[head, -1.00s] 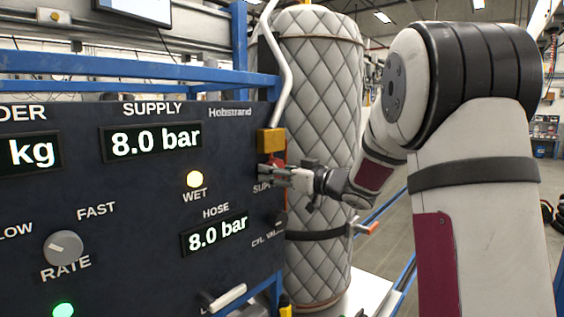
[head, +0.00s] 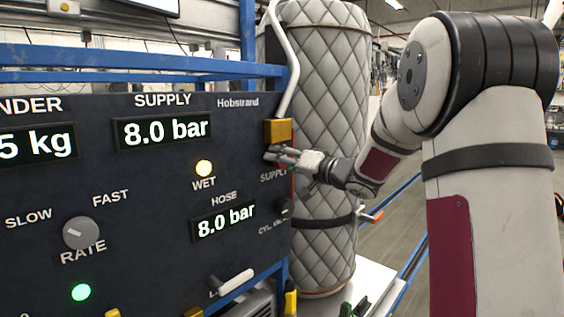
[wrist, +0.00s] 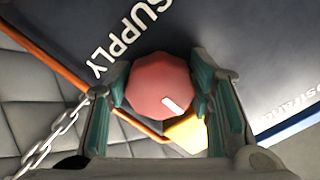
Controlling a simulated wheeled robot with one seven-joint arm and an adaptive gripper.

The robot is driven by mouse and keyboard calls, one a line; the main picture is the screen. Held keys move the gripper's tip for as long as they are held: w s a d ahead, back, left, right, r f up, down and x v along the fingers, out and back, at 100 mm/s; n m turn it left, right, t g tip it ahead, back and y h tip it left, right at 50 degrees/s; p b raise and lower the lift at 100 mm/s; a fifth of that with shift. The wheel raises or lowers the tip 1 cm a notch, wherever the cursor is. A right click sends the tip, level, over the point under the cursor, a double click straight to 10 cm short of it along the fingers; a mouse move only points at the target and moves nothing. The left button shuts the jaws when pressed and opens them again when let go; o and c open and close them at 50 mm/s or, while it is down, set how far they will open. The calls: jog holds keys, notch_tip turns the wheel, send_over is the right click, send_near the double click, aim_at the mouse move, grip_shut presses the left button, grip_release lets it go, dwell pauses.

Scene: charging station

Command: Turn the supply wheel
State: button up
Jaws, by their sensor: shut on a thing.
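The supply wheel is a red, many-sided knob (wrist: 158,88) with a short white mark near its edge, seen in the wrist view beside the "SUPPLY" lettering. My gripper (wrist: 160,100) has its green-padded fingers on either side of the wheel, shut on it. In the head view my gripper (head: 284,156) is at the right edge of the dark panel (head: 150,185), just below a yellow block (head: 278,131); it hides most of the wheel there. The supply display (head: 162,131) reads 8.0 bar and the hose display (head: 224,222) also reads 8.0 bar.
A quilted grey tank (head: 330,100) stands behind my gripper. A white pipe (head: 288,60) runs down to the yellow block. A rate knob (head: 80,233), a lit wet lamp (head: 204,168) and a white-handled lever (head: 232,282) are on the panel. A chain (wrist: 50,140) hangs nearby.

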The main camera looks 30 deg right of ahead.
jog(key=shift+m, duration=0.3)
jog(key=o, duration=1.2)
jog(key=shift+c, duration=0.2)
jog(key=shift+r, duration=0.1)
jog(key=v, duration=0.8)
jog(key=shift+f, duration=0.2)
